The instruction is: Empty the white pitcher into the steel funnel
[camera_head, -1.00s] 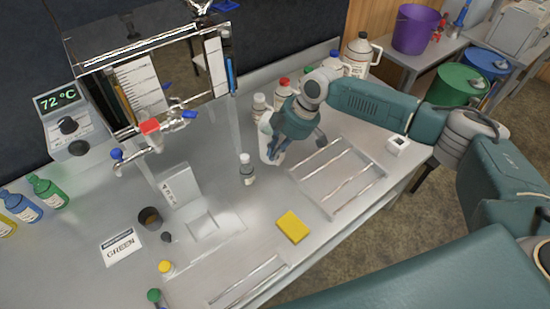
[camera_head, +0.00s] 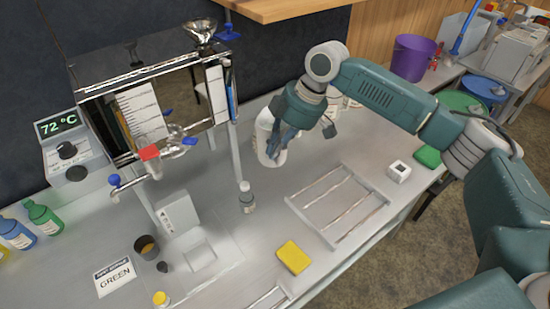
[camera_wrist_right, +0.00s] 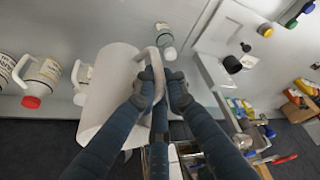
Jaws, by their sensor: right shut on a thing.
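The white pitcher (camera_head: 265,142) is over the steel counter, right of the evaporator, and looks roughly upright. My right gripper (camera_head: 285,140) is shut on its handle. In the right wrist view the fingers (camera_wrist_right: 158,88) close around the handle, and the pitcher's white body (camera_wrist_right: 108,85) is at their left. What is inside the pitcher is hidden. The steel funnel (camera_head: 201,32) sits high at the top right corner of the evaporator, left of and above the pitcher. My left gripper is not in view.
The glass-fronted evaporator (camera_head: 150,95) has taps low in front. A small bottle (camera_head: 246,198), a wire rack (camera_head: 335,205), a yellow sponge (camera_head: 293,257) and a white box (camera_head: 398,171) are on the counter. A wooden shelf (camera_head: 285,8) is above, right of the funnel.

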